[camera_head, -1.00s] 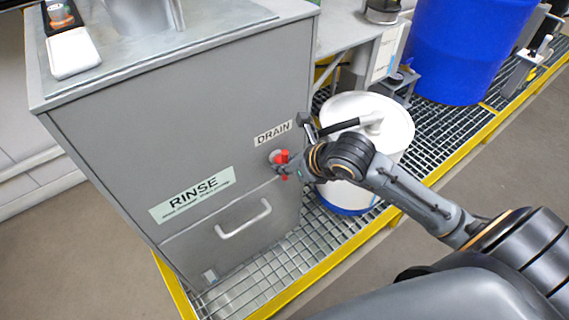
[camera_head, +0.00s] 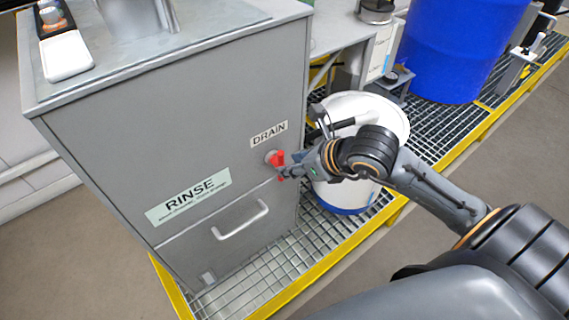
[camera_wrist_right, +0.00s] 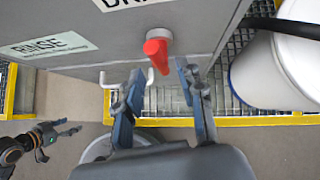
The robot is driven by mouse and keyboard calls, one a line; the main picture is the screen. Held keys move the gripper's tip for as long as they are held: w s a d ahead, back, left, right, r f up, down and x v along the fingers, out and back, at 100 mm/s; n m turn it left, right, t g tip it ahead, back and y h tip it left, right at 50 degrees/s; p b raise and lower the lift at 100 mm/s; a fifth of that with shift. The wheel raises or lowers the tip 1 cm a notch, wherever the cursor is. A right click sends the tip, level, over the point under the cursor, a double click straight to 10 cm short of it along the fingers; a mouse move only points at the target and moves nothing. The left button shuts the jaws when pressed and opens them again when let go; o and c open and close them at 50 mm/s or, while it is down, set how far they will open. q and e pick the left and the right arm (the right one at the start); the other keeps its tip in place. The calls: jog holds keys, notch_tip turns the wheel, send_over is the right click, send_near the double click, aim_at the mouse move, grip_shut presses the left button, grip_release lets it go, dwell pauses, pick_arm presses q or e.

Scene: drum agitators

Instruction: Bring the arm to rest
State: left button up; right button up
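My right arm (camera_head: 430,188) reaches in from the right of the head view. Its gripper (camera_head: 286,173) is close to the red drain handle (camera_head: 276,158) on the grey rinse cabinet (camera_head: 110,130). In the right wrist view the two fingers (camera_wrist_right: 160,82) are spread with nothing between them. The red handle (camera_wrist_right: 158,52) hangs down just beyond the fingertips, apart from them. My left gripper (camera_wrist_right: 72,127) shows small at the lower left of the wrist view, empty, its fingers seemingly apart. It is outside the head view.
A white drum (camera_head: 385,112) stands close behind the right wrist on a grating with a yellow edge (camera_head: 300,284). A drawer handle (camera_head: 240,222) sticks out below the drain. A blue barrel (camera_head: 455,50) stands farther back. The floor in front of the grating is clear.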

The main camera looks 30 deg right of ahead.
jog(key=shift+v, duration=0.95)
